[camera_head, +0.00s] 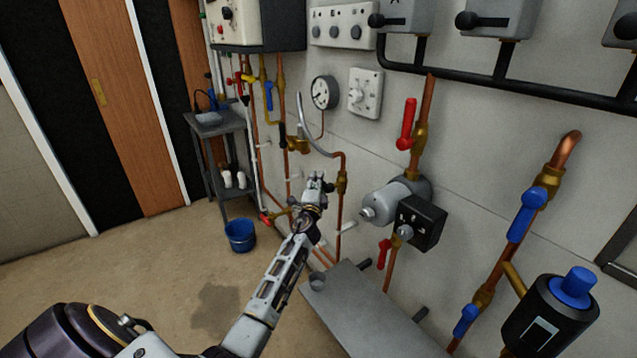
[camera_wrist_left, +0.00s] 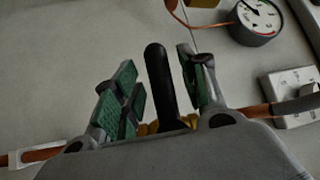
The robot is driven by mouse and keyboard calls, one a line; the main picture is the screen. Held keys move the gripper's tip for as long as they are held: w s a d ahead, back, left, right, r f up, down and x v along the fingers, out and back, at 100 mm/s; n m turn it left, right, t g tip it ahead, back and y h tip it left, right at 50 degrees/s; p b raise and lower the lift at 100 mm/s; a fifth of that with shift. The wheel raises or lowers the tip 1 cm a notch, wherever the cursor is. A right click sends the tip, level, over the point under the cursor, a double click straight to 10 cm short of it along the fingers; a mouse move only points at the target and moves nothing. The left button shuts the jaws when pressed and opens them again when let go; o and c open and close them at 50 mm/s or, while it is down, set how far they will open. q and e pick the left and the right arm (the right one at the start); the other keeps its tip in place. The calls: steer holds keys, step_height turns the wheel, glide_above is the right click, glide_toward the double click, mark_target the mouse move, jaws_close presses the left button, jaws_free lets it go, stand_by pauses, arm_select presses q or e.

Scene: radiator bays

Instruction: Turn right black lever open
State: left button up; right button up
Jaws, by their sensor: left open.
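A black lever (camera_wrist_left: 158,85) stands between the two green-padded fingers of my left gripper (camera_wrist_left: 157,66) in the left wrist view. The fingers are open, with gaps on both sides of the lever. A little brass shows at the lever's base, and a copper pipe (camera_wrist_left: 280,108) runs across behind it. In the head view my left gripper (camera_head: 318,181) is in front of the copper pipe with a brass valve (camera_head: 341,182). The lever there is hidden by or blends with the gripper. Another black lever (camera_head: 282,136) is further left, by brass fittings. My right gripper is out of view.
A pressure gauge (camera_head: 323,92) and a white dial switch (camera_head: 365,93) are on the wall above. A grey pump with a black box (camera_head: 421,222) and a red lever (camera_head: 407,123) are to the right.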

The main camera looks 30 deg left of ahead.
arm_select(q)
steer(key=shift+w+a, duration=0.2)
steer(key=shift+w, duration=0.3)
steer(key=shift+r, duration=0.1)
jaws_close()
